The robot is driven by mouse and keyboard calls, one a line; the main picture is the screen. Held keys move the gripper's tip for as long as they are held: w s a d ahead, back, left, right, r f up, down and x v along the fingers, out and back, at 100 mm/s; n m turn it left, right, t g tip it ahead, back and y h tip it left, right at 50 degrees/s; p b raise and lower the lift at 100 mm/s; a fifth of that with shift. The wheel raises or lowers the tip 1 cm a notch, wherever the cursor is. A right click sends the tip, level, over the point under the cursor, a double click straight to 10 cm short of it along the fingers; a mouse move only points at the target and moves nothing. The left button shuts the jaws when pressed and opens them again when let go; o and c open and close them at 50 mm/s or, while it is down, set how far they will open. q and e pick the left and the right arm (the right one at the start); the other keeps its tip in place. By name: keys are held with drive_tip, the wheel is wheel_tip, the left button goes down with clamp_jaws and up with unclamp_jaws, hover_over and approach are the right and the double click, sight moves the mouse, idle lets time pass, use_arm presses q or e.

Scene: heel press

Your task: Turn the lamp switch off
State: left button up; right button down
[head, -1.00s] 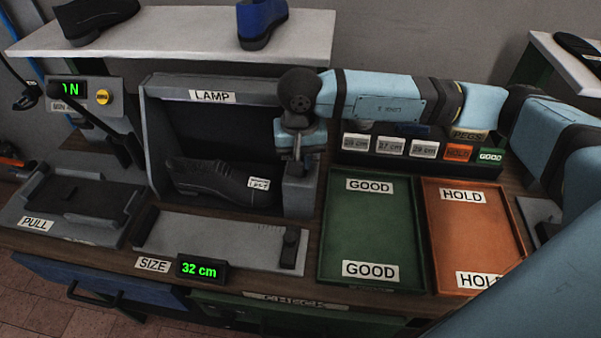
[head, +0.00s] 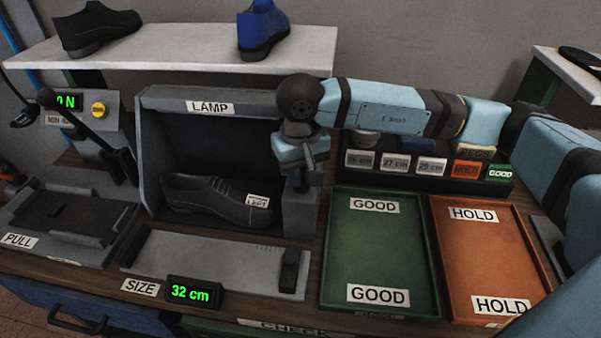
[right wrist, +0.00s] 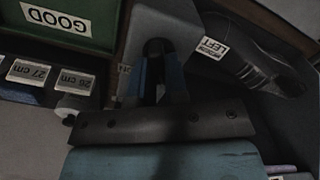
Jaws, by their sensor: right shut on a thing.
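The lamp booth (head: 165,150), labelled LAMP, stands at the middle back. Its inside looks dark, with no glow. My right gripper (head: 299,183) points down onto the grey block at the booth's right front. It also shows in the right wrist view (right wrist: 158,50), its fingers together over the grey block (right wrist: 175,20). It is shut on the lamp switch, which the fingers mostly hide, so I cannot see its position. A black shoe (head: 210,197) with a LEFT tag lies in the booth, left of the gripper. My left gripper is out of view.
A green GOOD tray (head: 378,250) and an orange HOLD tray (head: 487,255) lie empty at right. The size gauge (head: 205,262) reads 32 cm in front of the booth. The pull tester (head: 60,220) stands at left. A shelf (head: 180,45) holds shoes above.

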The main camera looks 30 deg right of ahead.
drive_tip(key=c, duration=1.1)
unclamp_jaws()
drive_tip(key=shift+c, duration=0.2)
drive_tip(key=shift+r, duration=0.1)
wheel_tip(320, 180, up, 14)
drive_tip(key=shift+f, duration=0.2)
